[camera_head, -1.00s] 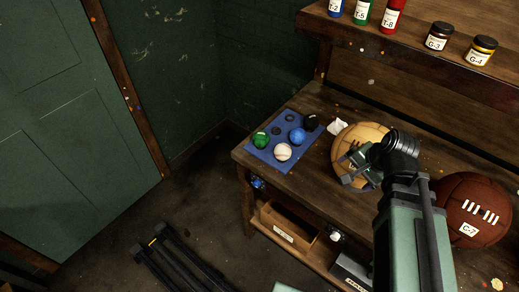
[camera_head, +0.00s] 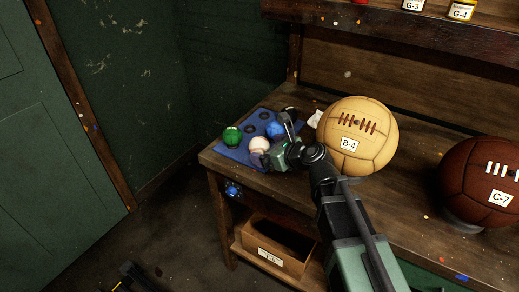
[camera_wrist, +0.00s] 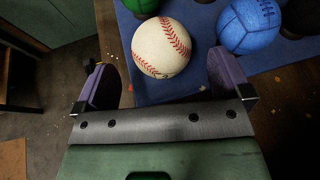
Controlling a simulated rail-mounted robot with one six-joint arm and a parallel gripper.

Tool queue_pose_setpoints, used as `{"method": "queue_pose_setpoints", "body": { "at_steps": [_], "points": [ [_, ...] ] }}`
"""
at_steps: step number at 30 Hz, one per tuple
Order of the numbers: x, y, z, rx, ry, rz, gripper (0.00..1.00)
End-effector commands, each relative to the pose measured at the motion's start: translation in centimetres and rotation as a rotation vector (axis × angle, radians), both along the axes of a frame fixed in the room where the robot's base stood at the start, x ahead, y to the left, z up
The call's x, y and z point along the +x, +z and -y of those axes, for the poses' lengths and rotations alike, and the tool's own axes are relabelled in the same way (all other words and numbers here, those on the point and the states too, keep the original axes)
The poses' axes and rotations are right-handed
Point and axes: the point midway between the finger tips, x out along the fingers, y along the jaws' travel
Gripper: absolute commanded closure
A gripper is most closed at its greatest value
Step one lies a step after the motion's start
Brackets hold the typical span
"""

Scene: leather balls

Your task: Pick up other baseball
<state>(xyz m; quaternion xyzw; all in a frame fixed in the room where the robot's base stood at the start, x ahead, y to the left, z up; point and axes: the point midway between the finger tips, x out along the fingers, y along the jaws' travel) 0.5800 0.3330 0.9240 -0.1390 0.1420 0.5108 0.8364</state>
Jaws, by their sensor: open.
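A white baseball with red stitching (camera_wrist: 161,47) sits on a blue mat (camera_wrist: 180,88) near the left corner of the workbench. It also shows in the head view (camera_head: 259,146), partly covered by my gripper. My gripper (camera_head: 278,145) is open and close to the baseball. In the wrist view my gripper (camera_wrist: 165,85) has its fingers spread, with the baseball between and just beyond them, not gripped. Whether a finger touches it I cannot tell.
A green ball (camera_head: 232,136) and a blue ball (camera_wrist: 249,26) sit close beside the baseball. A tan ball labelled B-4 (camera_head: 370,125) and a brown ball labelled C-7 (camera_head: 465,172) stand to the right on the workbench (camera_head: 410,205). A box (camera_head: 275,249) is on the lower shelf.

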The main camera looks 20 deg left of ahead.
Motion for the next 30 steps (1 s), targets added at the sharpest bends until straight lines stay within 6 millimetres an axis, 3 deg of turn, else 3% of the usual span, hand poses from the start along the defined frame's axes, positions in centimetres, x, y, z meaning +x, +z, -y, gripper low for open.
{"method": "queue_pose_setpoints", "body": {
  "at_steps": [8, 14, 25, 30],
  "points": [
    [2.3, -2.1, -3.7, -0.002, 0.003, 0.000, 0.04],
    [2.3, -1.9, -3.9, -0.002, 0.002, 0.001, 0.04],
    [2.3, -1.9, -3.9, -0.002, 0.002, 0.001, 0.57],
    [2.3, -1.9, -3.8, -0.002, 0.001, 0.001, 0.58]
  ]
}}
